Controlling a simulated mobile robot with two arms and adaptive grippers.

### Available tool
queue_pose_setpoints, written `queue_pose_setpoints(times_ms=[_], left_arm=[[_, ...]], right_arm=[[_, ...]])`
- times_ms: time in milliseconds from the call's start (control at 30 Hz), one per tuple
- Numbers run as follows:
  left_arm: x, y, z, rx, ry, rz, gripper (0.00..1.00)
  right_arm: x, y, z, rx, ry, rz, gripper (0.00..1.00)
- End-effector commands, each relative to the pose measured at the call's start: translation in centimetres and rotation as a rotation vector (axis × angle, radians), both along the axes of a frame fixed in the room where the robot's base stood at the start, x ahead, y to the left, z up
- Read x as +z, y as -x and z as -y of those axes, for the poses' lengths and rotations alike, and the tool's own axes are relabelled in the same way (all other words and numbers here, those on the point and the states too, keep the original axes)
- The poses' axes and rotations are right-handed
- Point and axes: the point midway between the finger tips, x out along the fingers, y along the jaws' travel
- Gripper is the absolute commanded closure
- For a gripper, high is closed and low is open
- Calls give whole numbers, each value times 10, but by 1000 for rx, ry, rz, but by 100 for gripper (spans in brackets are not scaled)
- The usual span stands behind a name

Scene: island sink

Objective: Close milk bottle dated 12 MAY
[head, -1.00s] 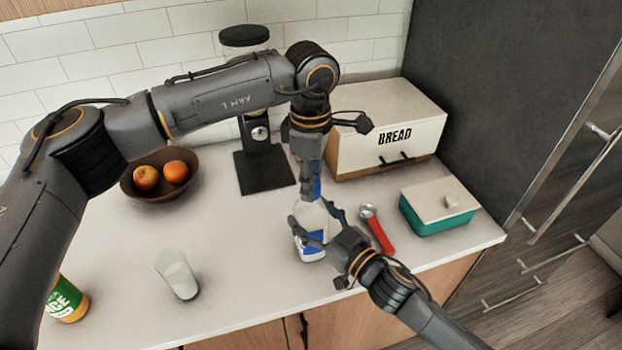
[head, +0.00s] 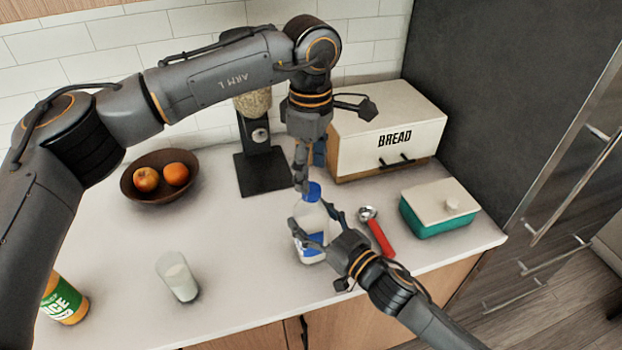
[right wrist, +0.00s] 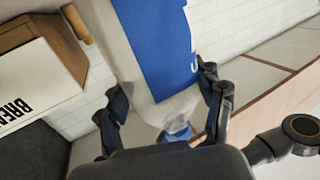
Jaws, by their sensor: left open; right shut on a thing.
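The milk bottle (head: 312,215) stands upright near the counter's front edge, with a blue label and its blue cap (head: 313,191) on the neck. No date is readable on it. My right gripper (head: 318,228) is shut around the bottle's body from the front right. In the right wrist view the bottle (right wrist: 122,40) shows between the fingers (right wrist: 165,100), with its blue label large. My left gripper (head: 308,172) is open and points down just above and behind the cap, apart from it as far as I can tell.
A glass of milk (head: 178,278) and a juice bottle (head: 65,300) stand to the left. A fruit bowl (head: 140,190), a coffee grinder (head: 262,165) and a bread box (head: 375,135) are behind. A red-handled scoop (head: 380,238) and a teal box (head: 440,217) are at right.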

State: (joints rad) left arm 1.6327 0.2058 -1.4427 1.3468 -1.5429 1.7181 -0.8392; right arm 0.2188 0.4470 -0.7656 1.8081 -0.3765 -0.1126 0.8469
Motion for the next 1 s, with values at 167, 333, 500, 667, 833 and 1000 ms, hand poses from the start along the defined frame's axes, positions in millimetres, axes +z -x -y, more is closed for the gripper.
queue_pose_setpoints(times_ms=[167,333,500,667,833,1000], left_arm=[[41,-1,0,0,1,4,40],[68,-1,0,0,0,3,40],[80,0,0,0,0,0,40],[81,0,0,-1,0,0,40],[81,0,0,0,0,0,40],[81,0,0,0,0,0,40]], right_arm=[[-1,0,0,0,1,-2,100],[-1,0,0,0,1,-2,100],[-1,0,0,0,1,-2,100],[-1,0,0,0,1,-2,100],[-1,0,0,0,1,-1,25],[-1,0,0,0,1,-1,6]])
